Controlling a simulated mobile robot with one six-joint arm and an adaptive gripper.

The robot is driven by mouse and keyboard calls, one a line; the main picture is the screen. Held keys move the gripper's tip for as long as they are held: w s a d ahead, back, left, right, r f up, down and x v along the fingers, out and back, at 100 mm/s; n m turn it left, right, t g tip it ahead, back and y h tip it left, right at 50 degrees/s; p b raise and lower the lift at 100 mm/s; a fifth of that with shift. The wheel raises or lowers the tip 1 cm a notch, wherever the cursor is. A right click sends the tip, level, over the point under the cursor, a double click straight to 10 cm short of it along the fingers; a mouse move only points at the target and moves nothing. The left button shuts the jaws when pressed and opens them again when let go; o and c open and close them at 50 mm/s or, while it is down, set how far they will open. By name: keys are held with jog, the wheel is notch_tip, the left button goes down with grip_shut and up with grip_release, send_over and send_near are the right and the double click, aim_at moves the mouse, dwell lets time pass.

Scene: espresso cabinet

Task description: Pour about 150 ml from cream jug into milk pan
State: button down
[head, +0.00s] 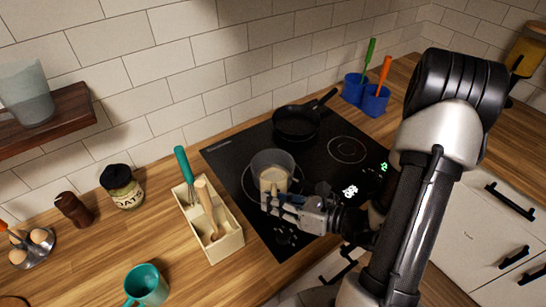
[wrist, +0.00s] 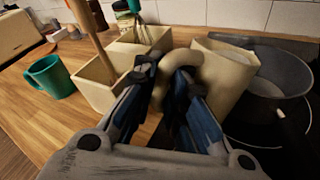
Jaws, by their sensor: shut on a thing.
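The cream jug (head: 272,181) is a small cream-coloured vessel. In the wrist view the jug (wrist: 222,82) stands at the right of my fingers, its looped handle (wrist: 186,62) between them. My gripper (head: 272,203) is shut on this handle; it also shows in the wrist view (wrist: 177,85). The jug overlaps the near side of the grey milk pan (head: 273,157) on the hob. In the wrist view the milk pan (wrist: 285,75) is just right of the jug. The jug looks near upright; any slight tilt is hard to judge. No pouring stream is visible. The contents' levels are unclear.
A black frying pan (head: 297,122) sits on the hob (head: 340,178) behind. A cream utensil box (head: 226,245) with a whisk and wooden tool stands left of the hob. A teal mug (head: 147,286) is at the front left. Blue utensil pots (head: 375,103) stand at the back right.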

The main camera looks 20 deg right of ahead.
aim_at(272, 185)
jog(key=shift+w+d+b, duration=0.1)
jog(key=shift+w+b, duration=0.1)
jog(key=shift+b, duration=0.8)
jog(key=shift+w+d+r+m+g+p, duration=0.15)
jog(key=shift+w+r+m+p, duration=0.1)
jog(key=shift+r+p, duration=0.2)
jog(key=shift+w+a+r+m+g+p, duration=0.15)
jog(key=shift+r+m+p, duration=0.1)
jog(key=shift+r+p, duration=0.2)
jog(key=shift+w+d+f, duration=0.15)
jog(key=shift+d, duration=0.1)
jog(key=shift+r, duration=0.2)
jog(key=shift+w+d+r+m+p, duration=0.1)
jog(key=shift+w+r+m+p, duration=0.15)
jog(key=shift+p, duration=0.5)
jog(key=shift+w+r+g+p, duration=0.1)
jog(key=shift+r+g+p, duration=0.05)
jog(key=shift+g+p, duration=0.25)
jog(key=shift+w+d+r+m+p, duration=0.15)
jog(key=shift+w+m+p, duration=0.1)
jog(key=shift+p, duration=0.35)
jog(key=shift+r+p, duration=0.2)
jog(key=shift+p, duration=0.15)
